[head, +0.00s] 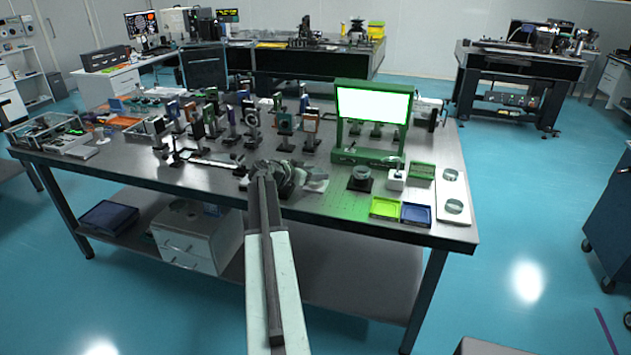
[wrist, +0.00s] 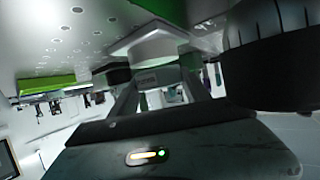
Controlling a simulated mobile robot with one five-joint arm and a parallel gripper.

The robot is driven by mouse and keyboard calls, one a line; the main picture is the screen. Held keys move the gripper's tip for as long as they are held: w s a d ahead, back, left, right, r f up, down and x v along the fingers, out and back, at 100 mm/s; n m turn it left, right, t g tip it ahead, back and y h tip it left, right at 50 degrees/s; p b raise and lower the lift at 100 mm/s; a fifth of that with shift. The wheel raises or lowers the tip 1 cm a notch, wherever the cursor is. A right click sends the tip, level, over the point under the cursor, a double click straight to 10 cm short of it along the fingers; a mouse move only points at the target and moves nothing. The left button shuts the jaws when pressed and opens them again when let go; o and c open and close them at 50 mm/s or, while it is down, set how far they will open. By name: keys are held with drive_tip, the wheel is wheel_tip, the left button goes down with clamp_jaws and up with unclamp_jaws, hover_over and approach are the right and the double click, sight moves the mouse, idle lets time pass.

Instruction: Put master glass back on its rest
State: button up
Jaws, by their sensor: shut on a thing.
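My gripper (head: 283,178) is over the front middle of the optical table (head: 210,186). In the wrist view my gripper (wrist: 158,88) has its two fingers on either side of a small grey piece (wrist: 156,76) with a faint label, and is shut on it. I cannot tell whether this piece is part of the master glass. A white block (wrist: 148,46) shows just beyond the fingers. Round glass discs stand at the right: one on a dark square base (head: 360,177), and two on a white board (head: 451,190). I cannot tell which is the master glass or its rest.
A green-framed lit screen (head: 373,105) stands behind the discs. A small white block (head: 396,180), green box (head: 421,171), yellow-green tray (head: 385,208) and blue tray (head: 416,214) are at the right. Several post-mounted optics (head: 285,125) crowd the middle. The front left is clear.

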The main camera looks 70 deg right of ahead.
drive_tip(key=shift+f, duration=0.45)
drive_tip(key=o, duration=1.5)
drive_tip(key=shift+o, duration=0.2)
drive_tip(key=shift+r+p, duration=0.25)
drive_tip(key=shift+p, duration=0.1)
drive_tip(key=p+v, duration=0.4)
drive_tip(key=v, duration=0.8)
drive_tip(key=shift+f, duration=0.15)
